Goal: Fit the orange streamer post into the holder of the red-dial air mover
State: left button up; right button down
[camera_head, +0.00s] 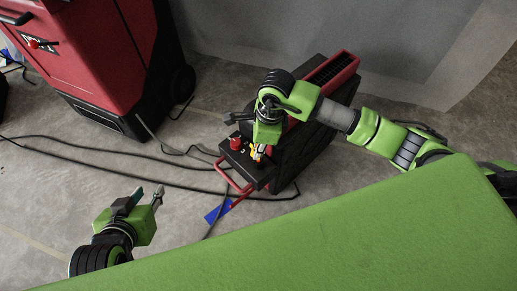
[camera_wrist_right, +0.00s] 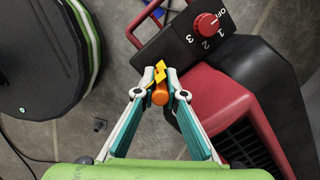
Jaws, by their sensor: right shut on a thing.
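The air mover (camera_head: 322,120) is a black and red unit on the floor. Its red dial (camera_wrist_right: 207,25) sits on a black panel marked OFF, 1, 2 and 3, and also shows in the head view (camera_head: 236,142). My right gripper (camera_head: 260,148) is over the panel side of the unit. In the right wrist view its fingers (camera_wrist_right: 160,88) are shut on the orange streamer post (camera_wrist_right: 160,96), with yellow streamer pieces (camera_wrist_right: 160,72) at its end. I cannot make out the holder. My left gripper (camera_head: 150,194) is open and empty, above the floor at lower left.
A large red machine (camera_head: 90,50) with black wheels stands at upper left. Dark cables (camera_head: 110,155) run across the concrete floor. A red tube handle (camera_head: 226,180) sticks out of the air mover beside a blue patch (camera_head: 215,212). A grey sheet hangs behind.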

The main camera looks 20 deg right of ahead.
pick_arm(q)
jog(key=shift+w+d+r, duration=0.1)
jog(key=shift+w+r, duration=0.05)
jog(key=shift+w, duration=0.05)
pick_arm(e)
jog(key=shift+f, duration=0.15)
pick_arm(q)
jog(key=shift+w+r+t, duration=0.2)
jog(key=shift+w+t, duration=0.05)
jog(key=shift+t, duration=0.05)
pick_arm(e)
jog(key=c, duration=2.1)
grip_release()
